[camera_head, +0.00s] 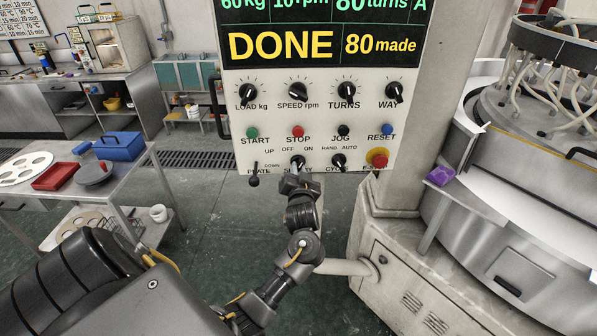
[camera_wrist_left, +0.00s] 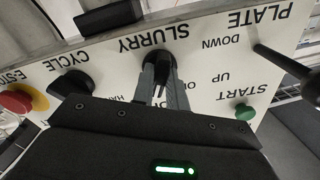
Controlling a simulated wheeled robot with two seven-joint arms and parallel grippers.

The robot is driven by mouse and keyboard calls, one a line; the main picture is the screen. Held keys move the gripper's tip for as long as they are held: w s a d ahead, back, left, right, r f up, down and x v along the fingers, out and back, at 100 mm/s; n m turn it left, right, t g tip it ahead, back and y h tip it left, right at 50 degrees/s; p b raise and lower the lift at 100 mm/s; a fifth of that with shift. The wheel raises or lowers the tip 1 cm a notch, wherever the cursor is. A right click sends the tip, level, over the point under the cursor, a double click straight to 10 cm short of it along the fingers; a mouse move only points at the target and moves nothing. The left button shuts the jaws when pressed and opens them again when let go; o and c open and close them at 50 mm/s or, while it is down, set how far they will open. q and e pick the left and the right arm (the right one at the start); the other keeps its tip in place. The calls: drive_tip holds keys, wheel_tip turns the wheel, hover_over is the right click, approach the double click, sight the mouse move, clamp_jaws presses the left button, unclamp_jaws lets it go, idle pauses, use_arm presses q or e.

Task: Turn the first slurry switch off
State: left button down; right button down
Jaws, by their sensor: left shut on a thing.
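The slurry switch (camera_head: 298,161) is a black turning knob low on the white control panel (camera_head: 215,160), with OFF at its upper left and ON at its upper right. In the left wrist view the panel is upside down and the slurry switch (camera_wrist_left: 157,64) sits under the word SLURRY. My left gripper (camera_head: 298,177) is at the panel, and in the left wrist view its two fingers (camera_wrist_left: 160,88) are closed on the knob from either side. The fingers cover much of it, so I cannot tell which mark it points to. My right gripper is not in view.
The plate lever (camera_head: 254,175) is left of the slurry switch; the cycle knob (camera_head: 339,161) and red emergency stop (camera_head: 378,157) are right. START, STOP, JOG and RESET buttons are above. The display (camera_head: 320,40) reads DONE. A steel table (camera_head: 140,172) stands left, the lapping machine (camera_head: 510,215) right.

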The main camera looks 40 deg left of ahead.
use_arm(q)
drive_tip(key=n+b, duration=0.2)
drive_tip(key=n, duration=0.3)
drive_tip(key=shift+f+n+b, duration=0.15)
drive_tip(key=shift+n+b, duration=0.15)
drive_tip(key=shift+n, duration=0.1)
drive_tip(key=n+b, duration=0.2)
drive_tip(key=n, duration=0.2)
drive_tip(key=shift+w+d+n, duration=0.1)
drive_tip(key=shift+n, duration=0.3)
drive_tip(key=shift+b, duration=0.35)
drive_tip(key=shift+n, duration=0.4)
drive_tip(key=c, duration=1.4)
unclamp_jaws()
drive_tip(key=shift+r, duration=0.2)
